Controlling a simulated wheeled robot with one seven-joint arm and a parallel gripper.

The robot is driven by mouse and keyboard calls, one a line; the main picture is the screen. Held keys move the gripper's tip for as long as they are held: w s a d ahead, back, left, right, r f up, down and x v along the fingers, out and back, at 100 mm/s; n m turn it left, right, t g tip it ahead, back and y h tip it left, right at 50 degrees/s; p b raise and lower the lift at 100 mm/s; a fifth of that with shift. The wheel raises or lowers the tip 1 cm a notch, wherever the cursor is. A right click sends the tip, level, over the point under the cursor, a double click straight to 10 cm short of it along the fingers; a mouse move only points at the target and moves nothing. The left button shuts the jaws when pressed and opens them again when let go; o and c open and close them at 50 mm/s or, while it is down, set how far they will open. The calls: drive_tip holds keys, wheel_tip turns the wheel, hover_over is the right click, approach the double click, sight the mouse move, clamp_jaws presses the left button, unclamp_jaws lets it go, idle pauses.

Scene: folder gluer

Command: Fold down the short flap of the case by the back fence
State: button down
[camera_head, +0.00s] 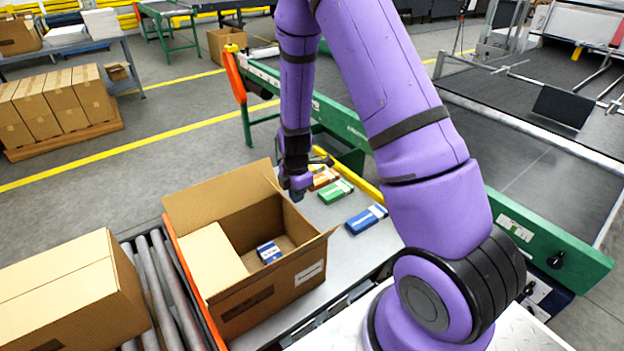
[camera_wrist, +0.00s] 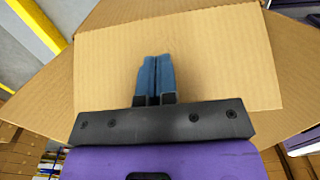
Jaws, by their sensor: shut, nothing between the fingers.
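The open case (camera_head: 262,302) stands on the conveyor in the head view. A flap at its far side (camera_head: 215,195) stands up. A pale panel (camera_head: 208,258) lies inward over the left part of the opening. The near flap tilts up at the front right. I cannot tell for sure which flap is the short one by the back fence. My gripper (camera_head: 297,192) is at the far right corner of the case, shut and empty. In the wrist view its blue fingers (camera_wrist: 157,62) are in front of a cardboard flap (camera_wrist: 215,60); contact cannot be told.
A blue-and-white box (camera_head: 268,252) lies inside the case. Orange, green (camera_head: 336,191) and blue (camera_head: 366,219) packs lie on the grey table to the right. An orange rail (camera_head: 183,270) runs along the case's left side. A closed carton (camera_head: 75,295) stands at left.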

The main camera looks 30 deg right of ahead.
drive_tip(key=shift+a, duration=0.3)
drive_tip(key=shift+s+a+f, duration=0.1)
drive_tip(key=shift+a+f, duration=0.15)
drive_tip(key=shift+a, duration=0.4)
drive_tip(key=shift+a+f, duration=0.25)
drive_tip(key=shift+a, duration=0.35)
drive_tip(key=shift+a+f, duration=0.85)
drive_tip(key=shift+a, duration=0.15)
drive_tip(key=shift+a+f, duration=0.65)
drive_tip(key=shift+f, duration=0.25)
